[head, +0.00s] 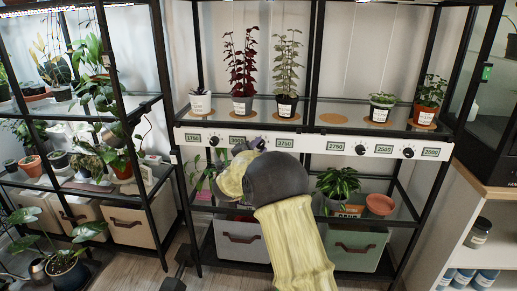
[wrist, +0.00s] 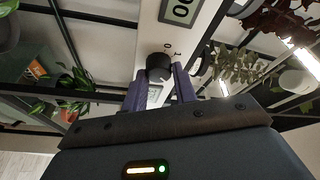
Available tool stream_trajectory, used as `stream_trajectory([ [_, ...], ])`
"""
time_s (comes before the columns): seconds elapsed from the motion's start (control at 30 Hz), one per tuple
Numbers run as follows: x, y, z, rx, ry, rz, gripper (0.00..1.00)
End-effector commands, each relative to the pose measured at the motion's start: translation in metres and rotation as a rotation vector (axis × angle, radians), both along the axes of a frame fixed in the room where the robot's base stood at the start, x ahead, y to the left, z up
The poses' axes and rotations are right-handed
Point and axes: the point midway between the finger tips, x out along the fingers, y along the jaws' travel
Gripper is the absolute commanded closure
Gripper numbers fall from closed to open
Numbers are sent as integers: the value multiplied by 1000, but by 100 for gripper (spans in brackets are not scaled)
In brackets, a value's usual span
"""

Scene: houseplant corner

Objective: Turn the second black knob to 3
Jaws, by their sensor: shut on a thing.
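A white control strip (head: 310,145) runs along the shelf front with black knobs and number displays. The leftmost black knob (head: 213,141) sits beside the 1750 display. My gripper (head: 257,144) is at the strip between a partly covered display and the 3750 display (head: 285,143), and hides the knob there in the head view. In the wrist view my gripper (wrist: 160,78) has its purple fingers shut on a black knob (wrist: 159,64), one on each side. Marks 0 and 1 show beside this knob. Its pointer cannot be made out.
Potted plants stand on the glass shelf (head: 310,117) above the strip, including a dark red plant (head: 241,67). Fabric bins (head: 354,247) and a leafy plant (head: 337,184) are below. More black knobs (head: 361,150) sit along the strip to the right.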

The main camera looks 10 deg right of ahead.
Motion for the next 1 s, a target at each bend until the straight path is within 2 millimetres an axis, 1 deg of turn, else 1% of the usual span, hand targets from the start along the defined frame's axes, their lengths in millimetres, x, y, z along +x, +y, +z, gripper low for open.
stream_trajectory([
  [0.03,1,3,-2,1,5,7,66],
  [0.1,1,2,-2,0,3,6,52],
  [0.13,0,2,-1,0,3,5,50],
  [0.43,-1,2,0,-1,1,3,50],
  [0.57,-7,7,-1,0,2,3,50],
  [0.67,-17,15,-1,0,3,4,50],
  [0.77,-32,25,-3,-1,4,5,50],
  [1.0,-71,53,-8,-2,4,6,50],
])
